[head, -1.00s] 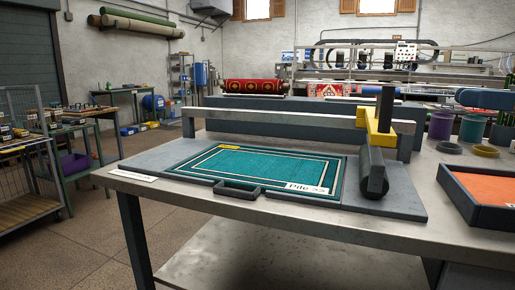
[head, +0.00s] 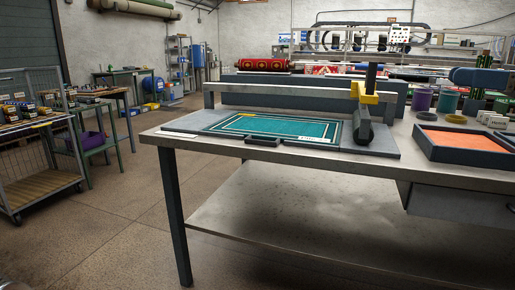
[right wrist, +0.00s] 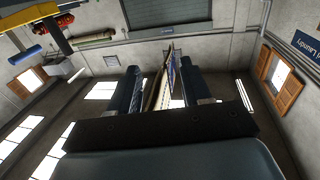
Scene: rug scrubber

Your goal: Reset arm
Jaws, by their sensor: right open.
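My right gripper (right wrist: 160,72) shows in the right wrist view as two dark fingers, spread apart. A thin pale and blue upright shape shows in the gap between them; I cannot tell what it is or how far off it is. In the head view neither gripper can be made out. The scrubber rig on the workbench (head: 300,190) has a grey base, a teal rug (head: 275,128) with a pale border, a long grey rail and a dark roller (head: 362,128) with a yellow bracket (head: 366,97). The roller stands at the rug's right end.
A tray with an orange pad (head: 462,141) sits at the bench's right. Spools and a purple cup (head: 424,101) stand behind it. A wire cart (head: 40,185) and a green side table (head: 95,140) stand at left. The floor (head: 115,235) before the bench is open.

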